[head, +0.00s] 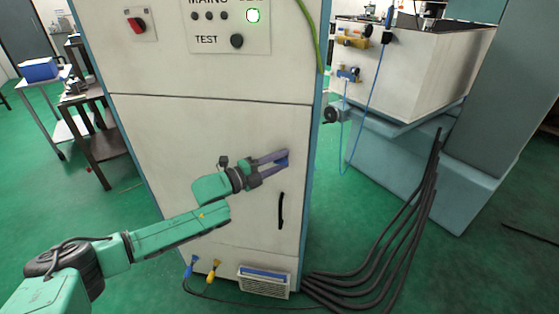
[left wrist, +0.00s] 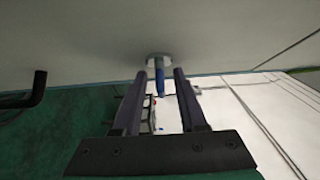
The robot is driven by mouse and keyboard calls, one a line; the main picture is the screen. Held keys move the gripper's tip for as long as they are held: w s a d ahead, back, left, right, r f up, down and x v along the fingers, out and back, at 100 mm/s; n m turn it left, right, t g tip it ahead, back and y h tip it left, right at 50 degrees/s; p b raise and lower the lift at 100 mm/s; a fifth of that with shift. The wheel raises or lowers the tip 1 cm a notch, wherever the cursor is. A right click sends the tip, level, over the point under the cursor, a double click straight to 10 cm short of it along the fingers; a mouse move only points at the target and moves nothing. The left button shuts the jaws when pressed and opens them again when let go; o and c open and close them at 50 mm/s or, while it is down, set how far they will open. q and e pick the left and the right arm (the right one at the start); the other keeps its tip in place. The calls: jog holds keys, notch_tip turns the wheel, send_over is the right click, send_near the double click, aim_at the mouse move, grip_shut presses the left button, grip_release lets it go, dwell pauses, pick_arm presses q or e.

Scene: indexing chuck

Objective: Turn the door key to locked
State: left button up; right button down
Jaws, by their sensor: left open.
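The door key (left wrist: 159,82) is blue and sticks out of a round pale lock plate (left wrist: 158,59) in the cabinet door (head: 185,150). In the left wrist view my left gripper (left wrist: 160,76) is open, with one finger on each side of the key and a visible gap to both. In the head view my left gripper (head: 285,159) reaches the right part of the door above the handle. The key is mostly hidden there behind the fingers. My right gripper is in neither view.
A black door handle (head: 281,211) stands just below the gripper and also shows in the left wrist view (left wrist: 30,92). Black cables (head: 385,245) run along the floor at right.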

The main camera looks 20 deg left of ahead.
pick_arm(q)
grip_shut()
